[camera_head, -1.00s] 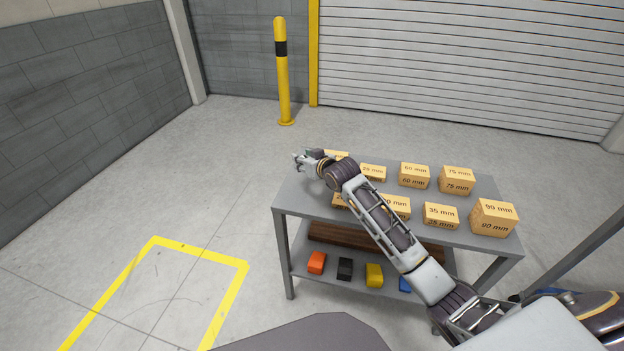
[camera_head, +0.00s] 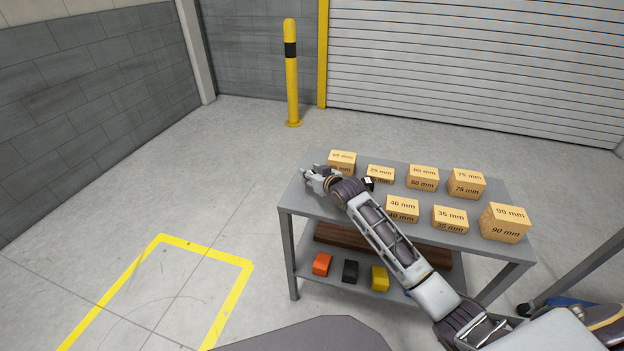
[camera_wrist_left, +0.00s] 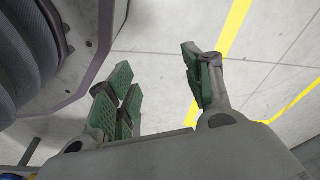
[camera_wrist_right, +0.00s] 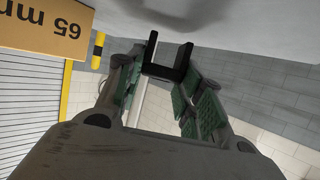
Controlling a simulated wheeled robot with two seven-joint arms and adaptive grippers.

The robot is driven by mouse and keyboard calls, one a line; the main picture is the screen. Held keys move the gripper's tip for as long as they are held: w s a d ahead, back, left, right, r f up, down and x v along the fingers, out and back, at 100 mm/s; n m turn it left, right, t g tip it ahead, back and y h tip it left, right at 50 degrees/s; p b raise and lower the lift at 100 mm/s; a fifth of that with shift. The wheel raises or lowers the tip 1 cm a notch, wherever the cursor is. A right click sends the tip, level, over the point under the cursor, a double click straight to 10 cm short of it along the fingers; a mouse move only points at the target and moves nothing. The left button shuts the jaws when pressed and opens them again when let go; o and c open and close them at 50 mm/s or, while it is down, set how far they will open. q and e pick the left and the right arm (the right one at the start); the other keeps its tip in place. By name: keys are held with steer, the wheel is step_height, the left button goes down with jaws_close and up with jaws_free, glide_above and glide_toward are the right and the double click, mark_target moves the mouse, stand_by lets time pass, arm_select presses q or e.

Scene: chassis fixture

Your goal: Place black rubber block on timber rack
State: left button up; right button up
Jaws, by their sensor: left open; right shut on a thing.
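A black rubber block (camera_head: 350,271) lies on the lower shelf of the grey rack (camera_head: 287,225), between an orange block (camera_head: 321,264) and a yellow block (camera_head: 380,278). Dark brown timber (camera_head: 340,237) lies behind them. My right gripper (camera_head: 316,175) is over the far left part of the top shelf. In the right wrist view it is shut on a black U-shaped piece (camera_wrist_right: 167,70), held at the fingertips. My left gripper (camera_wrist_left: 165,98) is open and empty above the floor, and does not show in the head view.
Several labelled wooden blocks stand on the top shelf, among them the 65 mm block (camera_wrist_right: 45,25), the 90 mm block (camera_head: 505,222) and the 40 mm block (camera_head: 402,208). My right arm crosses the rack and hides part of it. A yellow bollard (camera_head: 291,75) stands behind; floor at left is clear.

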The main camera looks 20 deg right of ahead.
steer(key=shift+f, duration=0.8)
steer(key=o, duration=1)
steer(key=shift+s+d+r, duration=0.1)
steer(key=shift+s+r, duration=0.15)
steer(key=shift+s, duration=0.05)
steer(key=shift+p+v, duration=0.35)
steer(key=shift+v, duration=2.4)
steer(key=shift+p+v, duration=0.4)
steer(key=shift+v, duration=1.15)
steer(key=shift+s+d+r, duration=0.1)
steer(key=shift+s+r, duration=0.2)
steer(key=shift+s, duration=0.35)
arm_select(q)
steer(key=shift+s+a+f, duration=0.35)
steer(key=shift+s+f, duration=0.05)
steer(key=shift+f, duration=0.2)
steer(key=shift+s+a+f, duration=0.3)
steer(key=shift+s+f, duration=0.1)
steer(key=shift+f, duration=0.15)
steer(key=shift+s+a+f, duration=0.35)
steer(key=shift+s+f, duration=0.05)
steer(key=shift+f, duration=0.2)
arm_select(e)
steer(key=shift+s+d+r, duration=0.1)
steer(key=shift+s+r, duration=0.15)
steer(key=shift+s, duration=0.3)
arm_select(q)
steer(key=shift+w+r, duration=0.15)
steer(key=shift+w, duration=0.15)
